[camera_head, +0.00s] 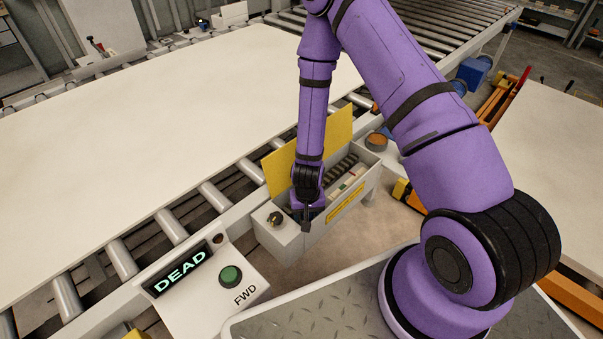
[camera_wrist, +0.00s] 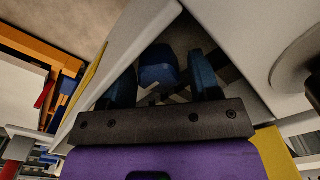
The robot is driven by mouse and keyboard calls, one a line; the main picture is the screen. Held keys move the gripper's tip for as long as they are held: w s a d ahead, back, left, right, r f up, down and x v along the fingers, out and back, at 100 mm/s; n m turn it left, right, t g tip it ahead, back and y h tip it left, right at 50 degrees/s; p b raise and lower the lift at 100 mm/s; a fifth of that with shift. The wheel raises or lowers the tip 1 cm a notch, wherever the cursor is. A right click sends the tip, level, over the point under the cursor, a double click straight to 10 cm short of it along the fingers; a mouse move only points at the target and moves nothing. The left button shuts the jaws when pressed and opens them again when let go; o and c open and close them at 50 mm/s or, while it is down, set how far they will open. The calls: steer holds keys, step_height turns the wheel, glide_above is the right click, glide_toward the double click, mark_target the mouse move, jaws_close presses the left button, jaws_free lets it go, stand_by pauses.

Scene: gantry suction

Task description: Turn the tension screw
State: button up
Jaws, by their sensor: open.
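A grey box (camera_head: 287,238) with an open yellow lid (camera_head: 343,129) is fixed beside the roller conveyor. A dark ribbed, coil-like part (camera_head: 341,169) and a pale bar with coloured marks lie inside it. I cannot tell which part is the tension screw; my arm hides some of the box. My gripper (camera_head: 306,213) points down at the near left end of the box opening. In the wrist view its two dark blue fingers (camera_wrist: 162,70) are apart. A blue block (camera_wrist: 158,66) shows between them; I cannot tell whether they touch it.
A small dark knob (camera_head: 275,218) stands on the box's left end. A large white sheet (camera_head: 130,140) covers the rollers. An orange-topped cup (camera_head: 376,140) is beyond the box.

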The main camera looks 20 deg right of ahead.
steer(key=n, duration=0.5)
steer(key=shift+d+n, duration=0.1)
steer(key=shift+n, duration=0.2)
steer(key=a+r+t+y, duration=0.1)
steer(key=r, duration=1.4)
steer(key=w+a+r+t+y, duration=0.1)
steer(key=a+r, duration=0.1)
steer(key=r, duration=1.4)
steer(key=shift+w+r, duration=0.25)
steer(key=shift+r, duration=0.05)
